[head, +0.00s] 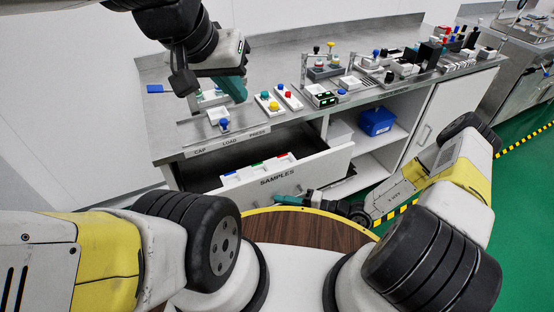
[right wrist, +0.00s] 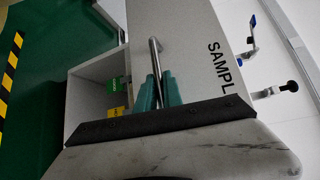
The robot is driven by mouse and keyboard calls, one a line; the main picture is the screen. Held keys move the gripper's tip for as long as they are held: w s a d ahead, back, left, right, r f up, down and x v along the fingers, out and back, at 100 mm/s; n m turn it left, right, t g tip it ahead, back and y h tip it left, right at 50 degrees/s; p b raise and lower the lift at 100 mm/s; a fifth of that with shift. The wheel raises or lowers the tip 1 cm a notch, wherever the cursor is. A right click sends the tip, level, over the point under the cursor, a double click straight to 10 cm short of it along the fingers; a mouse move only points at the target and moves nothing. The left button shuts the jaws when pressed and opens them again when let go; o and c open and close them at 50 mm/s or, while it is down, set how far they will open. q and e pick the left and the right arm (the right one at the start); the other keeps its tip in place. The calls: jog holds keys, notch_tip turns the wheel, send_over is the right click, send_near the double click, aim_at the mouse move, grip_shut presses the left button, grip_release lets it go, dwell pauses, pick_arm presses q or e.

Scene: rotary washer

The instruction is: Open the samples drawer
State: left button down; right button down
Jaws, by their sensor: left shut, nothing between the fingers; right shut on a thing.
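The samples drawer (head: 318,168), a white front lettered SAMPLES, stands pulled out from under the steel counter. Its dark inside shows, with a white rack (head: 240,176) bearing coloured marks. My right gripper (head: 303,200) is low at the drawer's front. In the right wrist view, its teal fingers (right wrist: 160,92) are shut on the metal bar handle (right wrist: 154,58) of the drawer front (right wrist: 185,45). The handle is hardly visible in the head view. My left gripper (head: 236,90) is shut and empty, raised above the counter and apart from the drawer.
The counter (head: 265,75) carries several small devices with coloured knobs. A blue bin (head: 376,121) sits on an open shelf right of the drawer. In the right wrist view, green (right wrist: 118,84) and yellow (right wrist: 117,111) labelled pieces show beside the drawer front. Green floor lies to the right.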

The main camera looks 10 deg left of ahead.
jog(key=s+d, duration=0.6)
jog(key=s, duration=0.3)
jog(key=c, duration=1.5)
grip_release()
jog(key=shift+w, duration=0.1)
